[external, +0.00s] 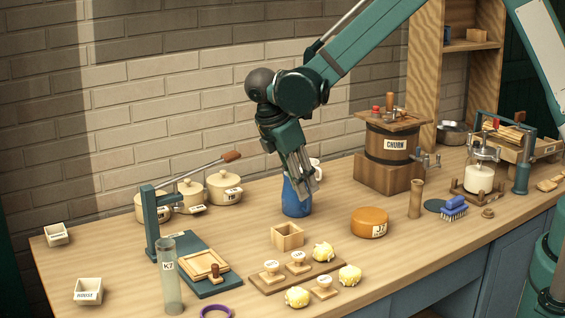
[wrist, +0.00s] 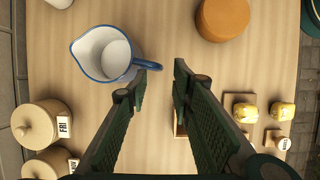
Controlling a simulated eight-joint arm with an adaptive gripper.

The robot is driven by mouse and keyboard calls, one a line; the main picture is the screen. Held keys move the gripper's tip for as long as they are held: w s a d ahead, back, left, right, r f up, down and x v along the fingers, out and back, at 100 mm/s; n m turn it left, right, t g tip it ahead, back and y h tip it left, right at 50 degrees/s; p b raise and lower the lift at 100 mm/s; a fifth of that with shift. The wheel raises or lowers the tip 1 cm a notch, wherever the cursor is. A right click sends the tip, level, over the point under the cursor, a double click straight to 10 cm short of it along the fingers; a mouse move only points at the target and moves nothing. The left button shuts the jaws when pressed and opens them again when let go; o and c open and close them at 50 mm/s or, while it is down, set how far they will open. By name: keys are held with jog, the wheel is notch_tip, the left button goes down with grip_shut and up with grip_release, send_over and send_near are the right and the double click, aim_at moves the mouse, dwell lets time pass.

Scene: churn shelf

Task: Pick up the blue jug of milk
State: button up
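The blue jug (external: 296,200) stands upright on the wooden bench, partly covered by my fingers in the external view. In the wrist view, the jug (wrist: 106,52) shows from above with a blue rim, pale inside, a spout at left and a blue handle (wrist: 148,65) at right. My gripper (wrist: 160,78) is open and points down. The handle's end shows in the gap between my fingertips, close to the left one. In the external view, my gripper (external: 306,188) is right beside the jug's upper part. I cannot tell whether a finger touches it.
An orange cheese wheel (external: 370,222) lies right of the jug. A small open wooden box (external: 287,237) stands in front. A board (external: 268,285) with stamps and butter pats is nearer. Lidded crocks (external: 224,187) stand at left, and the churn (external: 392,150) at right.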

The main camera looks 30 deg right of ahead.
jog(key=shift+f, duration=0.1)
jog(key=shift+x, duration=2.55)
grip_shut()
